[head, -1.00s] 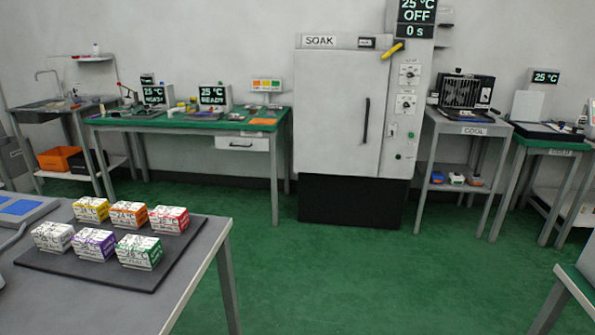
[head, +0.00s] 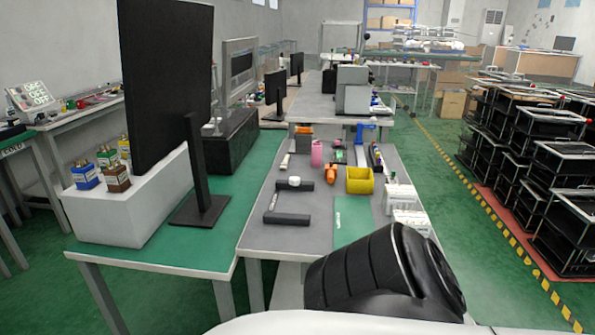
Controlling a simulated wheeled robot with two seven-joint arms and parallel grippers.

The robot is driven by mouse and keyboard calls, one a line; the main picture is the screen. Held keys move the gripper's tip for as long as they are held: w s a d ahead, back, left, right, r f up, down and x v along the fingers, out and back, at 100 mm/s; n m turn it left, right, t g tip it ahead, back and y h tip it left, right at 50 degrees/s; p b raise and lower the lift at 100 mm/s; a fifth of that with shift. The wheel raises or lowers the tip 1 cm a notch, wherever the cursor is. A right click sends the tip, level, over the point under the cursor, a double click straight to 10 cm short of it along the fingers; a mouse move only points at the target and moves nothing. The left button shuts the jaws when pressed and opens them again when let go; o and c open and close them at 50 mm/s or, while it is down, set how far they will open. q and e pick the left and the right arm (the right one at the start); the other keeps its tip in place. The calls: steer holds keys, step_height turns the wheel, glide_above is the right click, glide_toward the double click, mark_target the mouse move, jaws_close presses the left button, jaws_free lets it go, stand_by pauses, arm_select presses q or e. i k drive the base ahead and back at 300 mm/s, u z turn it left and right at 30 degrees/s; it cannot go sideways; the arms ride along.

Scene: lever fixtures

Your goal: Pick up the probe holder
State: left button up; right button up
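I cannot pick out a probe holder with certainty in the head view. Several small items lie on a grey workbench (head: 305,237), too small to name surely. Among them are an orange tool-like object (head: 331,173), a pink cylinder (head: 316,153) and a dark bar with a round white piece (head: 294,184). Neither of my grippers is in view. A black ribbed part and a white curved surface at the bottom look like my own body and cover the near end of the bench.
A yellow bin (head: 360,180), white boxes (head: 407,205) and a green mat (head: 352,224) are on the grey bench. A green-topped table (head: 215,240) with a large black monitor (head: 165,80) adjoins it at left. Black racks (head: 560,160) stand at right beyond a clear green aisle.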

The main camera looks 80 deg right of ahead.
mark_target(330, 173)
steer(key=z, duration=1.9)
